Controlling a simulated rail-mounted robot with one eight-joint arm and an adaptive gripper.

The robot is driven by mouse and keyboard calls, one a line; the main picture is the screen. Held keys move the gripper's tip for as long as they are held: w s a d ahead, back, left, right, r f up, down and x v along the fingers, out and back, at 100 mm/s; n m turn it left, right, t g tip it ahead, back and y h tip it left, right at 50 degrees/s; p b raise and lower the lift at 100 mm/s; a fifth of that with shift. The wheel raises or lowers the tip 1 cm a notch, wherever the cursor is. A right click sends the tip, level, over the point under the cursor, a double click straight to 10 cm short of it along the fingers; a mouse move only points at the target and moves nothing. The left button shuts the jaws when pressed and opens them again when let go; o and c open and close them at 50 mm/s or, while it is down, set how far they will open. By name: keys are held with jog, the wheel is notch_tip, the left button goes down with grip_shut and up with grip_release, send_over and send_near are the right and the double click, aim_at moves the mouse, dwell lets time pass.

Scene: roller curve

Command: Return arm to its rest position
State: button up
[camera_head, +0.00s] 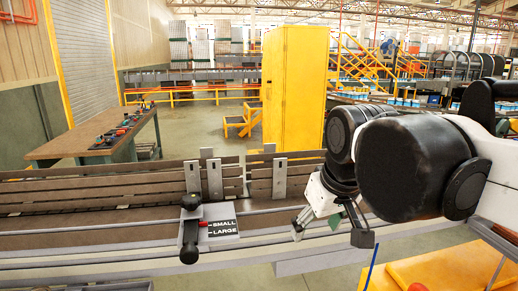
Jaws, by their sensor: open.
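My arm reaches in from the right in the head view, with its large black joint covers in front. My gripper (333,228) hangs below the wrist at the right of centre, over the near rail of the conveyor (120,243). Its fingers are spread apart. I see nothing held between them. The arm hides part of the conveyor and the area behind it.
A lever with a black handle (190,228) sits by a SMALL/LARGE label plate (222,222) on the near rail. Upright metal brackets (214,178) stand along the conveyor. A yellow cabinet (292,90) and a workbench with tools (95,138) stand behind. A yellow surface (440,268) lies lower right.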

jog(key=s+d+f+m+t+h+b, duration=0.1)
jog(key=s+d+f+m+t, duration=0.1)
jog(key=s+d+f, duration=0.6)
notch_tip(320, 180, down, 4)
jog(key=shift+s+d+m, duration=0.35)
jog(key=shift+s+m, duration=0.2)
jog(key=shift+m, duration=0.35)
